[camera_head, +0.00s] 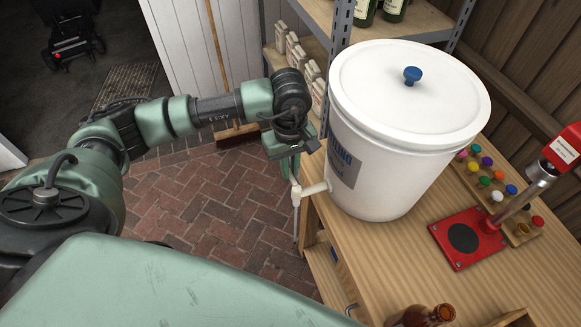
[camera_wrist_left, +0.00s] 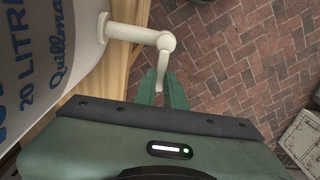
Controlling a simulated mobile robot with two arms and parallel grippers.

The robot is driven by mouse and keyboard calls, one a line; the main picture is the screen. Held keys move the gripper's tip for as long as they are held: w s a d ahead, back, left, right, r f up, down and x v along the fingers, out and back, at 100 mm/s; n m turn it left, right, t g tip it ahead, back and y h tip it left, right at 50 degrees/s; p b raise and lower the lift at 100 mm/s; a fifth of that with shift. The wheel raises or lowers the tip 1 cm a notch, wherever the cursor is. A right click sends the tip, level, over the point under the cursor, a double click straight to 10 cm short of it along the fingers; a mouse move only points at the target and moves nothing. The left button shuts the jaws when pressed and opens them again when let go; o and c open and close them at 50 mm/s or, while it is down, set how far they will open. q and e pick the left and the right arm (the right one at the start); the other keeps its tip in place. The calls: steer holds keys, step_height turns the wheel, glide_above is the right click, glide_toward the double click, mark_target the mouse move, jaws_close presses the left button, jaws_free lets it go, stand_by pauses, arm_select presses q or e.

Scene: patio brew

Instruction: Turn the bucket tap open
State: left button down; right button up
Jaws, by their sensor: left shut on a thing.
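The white bucket (camera_head: 392,150) with a lid and blue knob stands on the wooden bench; its printed side also shows in the left wrist view (camera_wrist_left: 40,50). Its white tap (camera_head: 312,190) sticks out low on the bucket's left side, over the bench edge. In the left wrist view the tap (camera_wrist_left: 135,34) ends in a round elbow with a thin lever (camera_wrist_left: 163,70) below it. My left gripper (camera_wrist_left: 163,88) is shut on the lever, with its green fingers on either side. In the head view the left gripper (camera_head: 294,170) is just above the tap's end. The right gripper is not in view.
A red bottle capper (camera_head: 465,238) and a rack of coloured caps (camera_head: 500,190) stand right of the bucket. A brown bottle (camera_head: 425,315) is at the front edge. A metal shelf (camera_head: 338,45) with green bottles rises behind. Brick floor (camera_head: 210,210) lies left of the bench.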

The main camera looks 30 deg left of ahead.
arm_select(q)
steer(key=shift+s+a+f+n+b, duration=0.1)
steer(key=shift+a+f+n+b, duration=0.05)
steer(key=shift+n+b, duration=0.4)
steer(key=shift+s+d+r+n+b, duration=0.1)
steer(key=shift+s+n+b, duration=0.8)
steer(key=shift+n+b, duration=1.35)
steer(key=shift+s+d+r+n+b, duration=0.1)
steer(key=shift+s+n+b, duration=1.15)
steer(key=shift+n, duration=1.6)
steer(key=shift+s+d+n+b, duration=0.1)
steer(key=shift+s+n+b, duration=0.5)
steer(key=shift+n+b, duration=1.8)
steer(key=shift+n, duration=0.25)
steer(key=c, duration=1.5)
jaws_free()
steer(key=shift+r, duration=0.1)
